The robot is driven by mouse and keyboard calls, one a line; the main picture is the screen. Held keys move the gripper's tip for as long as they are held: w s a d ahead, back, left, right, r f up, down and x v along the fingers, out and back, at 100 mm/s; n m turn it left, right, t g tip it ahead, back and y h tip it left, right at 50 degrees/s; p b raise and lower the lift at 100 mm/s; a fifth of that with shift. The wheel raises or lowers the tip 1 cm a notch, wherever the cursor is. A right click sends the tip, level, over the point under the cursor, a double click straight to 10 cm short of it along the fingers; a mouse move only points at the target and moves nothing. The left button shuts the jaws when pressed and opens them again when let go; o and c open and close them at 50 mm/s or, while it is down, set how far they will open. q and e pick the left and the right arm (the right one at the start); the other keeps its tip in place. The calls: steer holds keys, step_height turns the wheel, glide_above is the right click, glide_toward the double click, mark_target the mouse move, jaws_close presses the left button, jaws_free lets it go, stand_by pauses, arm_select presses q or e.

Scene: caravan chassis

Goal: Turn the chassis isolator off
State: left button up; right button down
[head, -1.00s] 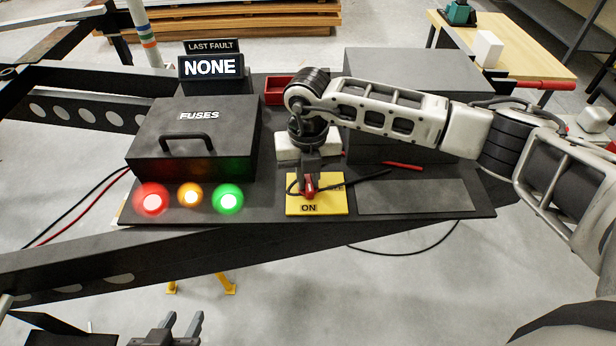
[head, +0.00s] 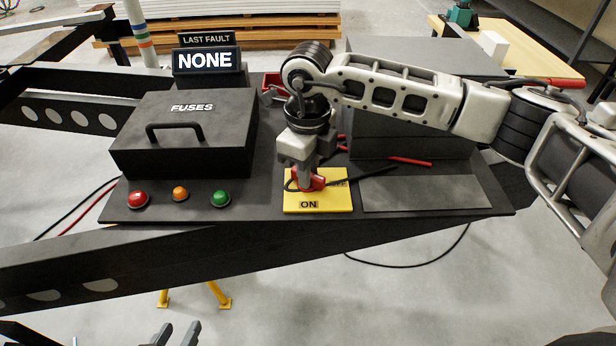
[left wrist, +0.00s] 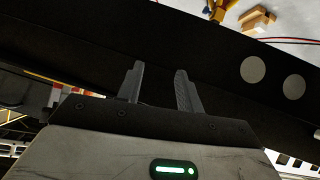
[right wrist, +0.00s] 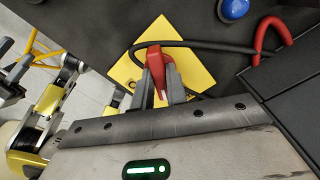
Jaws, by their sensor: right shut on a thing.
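The chassis isolator is a yellow plate (head: 335,203) marked ON at its front edge, with part of a second label at its right rear. Its red handle (right wrist: 158,62) stands on the plate. My right gripper (head: 306,184) is shut on the red handle from above. The right wrist view shows the handle between the fingers (right wrist: 162,92); the gripper hides part of it. My left gripper (head: 177,336) is low at the bottom edge of the head view. In the left wrist view its fingers (left wrist: 160,88) are apart and empty.
Red (head: 138,199), orange (head: 180,194) and green (head: 221,199) lamps are unlit. Behind them is the FUSES box (head: 185,135); the display (head: 207,62) reads NONE. A black cable (right wrist: 205,46) with a red end loops around the handle. A dark beam (head: 200,255) crosses in front.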

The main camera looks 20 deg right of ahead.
steer(key=n+b, duration=0.2)
steer(key=n, duration=0.1)
steer(key=shift+n+b, duration=0.4)
steer(key=shift+n, duration=0.4)
arm_select(q)
steer(key=shift+f, duration=0.75)
arm_select(e)
steer(key=shift+r+n, duration=0.1)
steer(key=shift+n, duration=0.5)
arm_select(q)
steer(key=shift+d+r+b, duration=0.1)
steer(key=shift+b, duration=0.25)
arm_select(e)
steer(key=c, duration=1.5)
jaws_free()
steer(key=shift+o, duration=0.5)
arm_select(q)
steer(key=shift+f, duration=0.2)
steer(key=shift+w+r+p, duration=0.1)
steer(key=shift+r+p, duration=0.2)
steer(key=shift+p, duration=0.15)
arm_select(e)
step_height(320, 180, up, 16)
